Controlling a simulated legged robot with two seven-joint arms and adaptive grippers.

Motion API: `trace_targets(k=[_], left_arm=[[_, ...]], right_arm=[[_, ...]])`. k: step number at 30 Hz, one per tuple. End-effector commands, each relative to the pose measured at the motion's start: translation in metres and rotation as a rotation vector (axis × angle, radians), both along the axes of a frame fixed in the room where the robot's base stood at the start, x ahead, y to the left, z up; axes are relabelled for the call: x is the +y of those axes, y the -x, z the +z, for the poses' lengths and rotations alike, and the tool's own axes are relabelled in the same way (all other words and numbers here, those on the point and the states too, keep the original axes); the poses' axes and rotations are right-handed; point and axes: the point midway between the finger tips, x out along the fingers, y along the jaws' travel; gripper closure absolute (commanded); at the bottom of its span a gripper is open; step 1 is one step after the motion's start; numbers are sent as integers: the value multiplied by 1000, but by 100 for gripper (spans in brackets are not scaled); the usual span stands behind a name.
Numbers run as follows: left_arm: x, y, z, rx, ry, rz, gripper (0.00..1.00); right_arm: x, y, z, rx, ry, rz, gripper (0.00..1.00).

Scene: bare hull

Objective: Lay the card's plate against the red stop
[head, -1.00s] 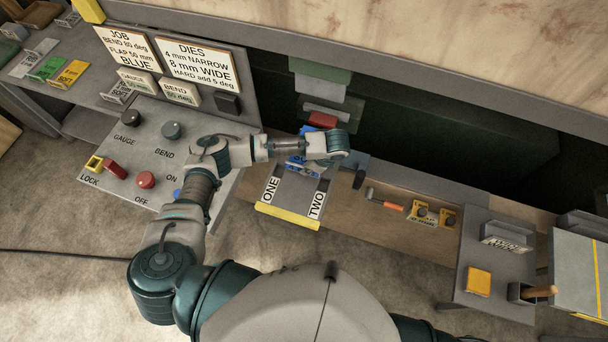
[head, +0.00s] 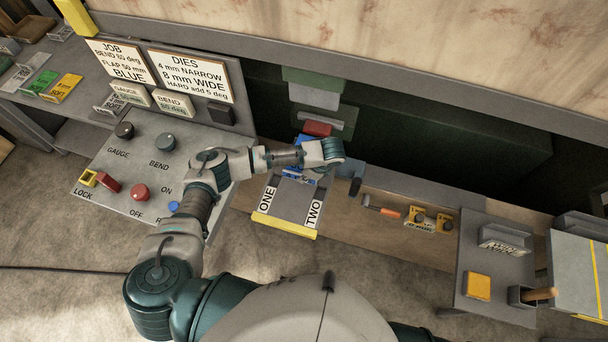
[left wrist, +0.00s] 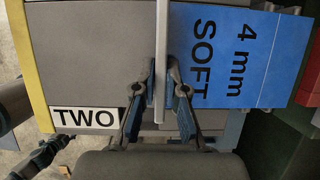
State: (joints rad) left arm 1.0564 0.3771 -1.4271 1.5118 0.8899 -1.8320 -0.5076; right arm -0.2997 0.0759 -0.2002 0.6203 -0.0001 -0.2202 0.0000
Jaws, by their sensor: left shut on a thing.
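The card's blue plate (left wrist: 225,55), marked "4 mm SOFT", lies flat with a grey upright strip (left wrist: 161,40) at its left in the left wrist view. My left gripper (left wrist: 163,85) is shut on that strip. In the head view the plate (head: 305,141) shows beyond my left forearm, which covers much of it. The red stop (head: 317,128) is just beyond the plate there. The red stop also shows at the right edge of the left wrist view (left wrist: 296,116). I cannot tell whether plate and stop touch.
The grey bed has labels ONE (head: 267,199) and TWO (head: 314,213) and a yellow front edge (head: 284,225). The control panel (head: 150,165) stands at left. The job card (head: 121,61) reads BLUE. An orange-handled tool (head: 386,212) and a yellow block (head: 477,286) lie to the right.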

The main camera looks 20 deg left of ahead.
Motion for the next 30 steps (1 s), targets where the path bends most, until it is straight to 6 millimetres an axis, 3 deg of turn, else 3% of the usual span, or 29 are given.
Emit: trace_targets(k=[30], left_arm=[[-1, -14, 0, -2, 0, 0, 100]], right_arm=[[-5, 0, -5, 1, 6, 1, 35]])
